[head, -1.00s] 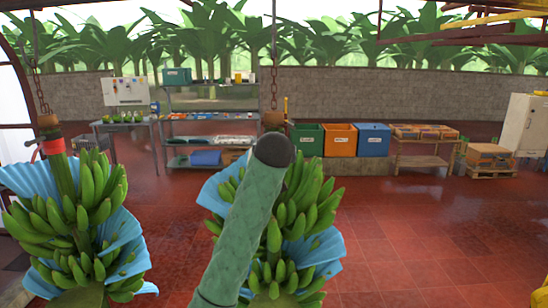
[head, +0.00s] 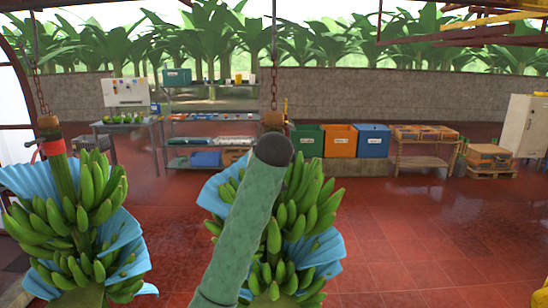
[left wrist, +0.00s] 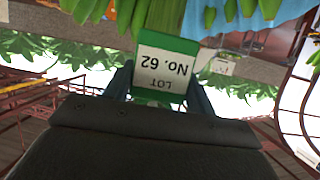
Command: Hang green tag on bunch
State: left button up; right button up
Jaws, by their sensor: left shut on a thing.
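My left gripper (left wrist: 160,92) is shut on the green tag (left wrist: 137,63), which has a white label reading LOT No. 62, upside down in the left wrist view. Green bananas (left wrist: 180,14) show at the top there, beyond the tag; I cannot tell whether they touch. In the head view one bunch (head: 275,240) hangs at the centre with blue sheets, partly hidden by my green-sleeved arm. Another bunch (head: 75,215) hangs at the left with a red band (head: 54,147) on its stem. The left gripper and tag are not visible in the head view. My right gripper is not in view.
Green (head: 307,141), orange (head: 341,141) and blue (head: 373,141) bins stand at the back. A shelf rack (head: 210,142) and a table (head: 128,126) stand left of them. Chains hold the bunches.

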pick_arm(q)
jog(key=shift+w, duration=1.25)
dwell(0.8)
jog(key=shift+w+f, duration=0.1)
jog(key=shift+f, duration=0.25)
dwell(0.6)
jog(key=o, duration=1.2)
